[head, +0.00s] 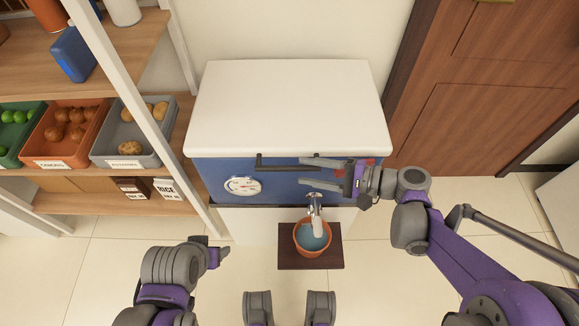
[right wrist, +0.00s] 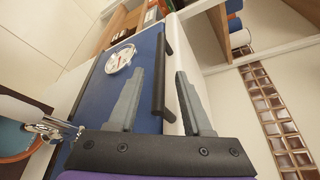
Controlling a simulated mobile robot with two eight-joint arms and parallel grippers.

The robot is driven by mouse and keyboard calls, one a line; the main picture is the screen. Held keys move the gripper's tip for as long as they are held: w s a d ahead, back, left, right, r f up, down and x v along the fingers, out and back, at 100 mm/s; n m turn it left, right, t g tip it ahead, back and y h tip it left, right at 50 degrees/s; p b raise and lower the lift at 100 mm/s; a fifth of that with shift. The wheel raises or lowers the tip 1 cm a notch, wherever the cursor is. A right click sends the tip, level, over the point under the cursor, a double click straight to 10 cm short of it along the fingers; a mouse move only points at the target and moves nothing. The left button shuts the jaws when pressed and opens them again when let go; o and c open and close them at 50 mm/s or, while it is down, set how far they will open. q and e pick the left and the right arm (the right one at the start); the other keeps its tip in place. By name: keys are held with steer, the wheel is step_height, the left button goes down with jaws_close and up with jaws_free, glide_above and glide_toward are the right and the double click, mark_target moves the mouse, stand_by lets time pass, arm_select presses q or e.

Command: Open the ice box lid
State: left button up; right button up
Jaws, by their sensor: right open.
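The ice box has a thick white lid (head: 290,105), which lies closed on its blue front (head: 222,170). A black bar handle (head: 285,160) runs along the front just under the lid edge. My right gripper (head: 316,173) is open at the right part of the handle, its fingers pointing left. In the right wrist view the handle (right wrist: 160,75) appears between the two spread fingers (right wrist: 160,100); I cannot tell whether they touch it. My left gripper (head: 221,255) is low at the left, away from the box, and its jaws are too unclear to read.
A round dial (head: 242,187) and a metal tap (head: 314,203) are on the box front. An orange bucket (head: 312,252) stands below the tap on a brown mat (head: 288,262). Shelves with produce bins (head: 180,140) stand left; a wooden door (head: 490,90) is right.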

mark_target(298, 169)
steer(key=x, duration=0.5)
steer(key=shift+w+a+f+b, duration=0.1)
steer(key=shift+a+b, duration=0.05)
steer(key=shift+b, duration=0.15)
jaws_close()
stand_by(1.1)
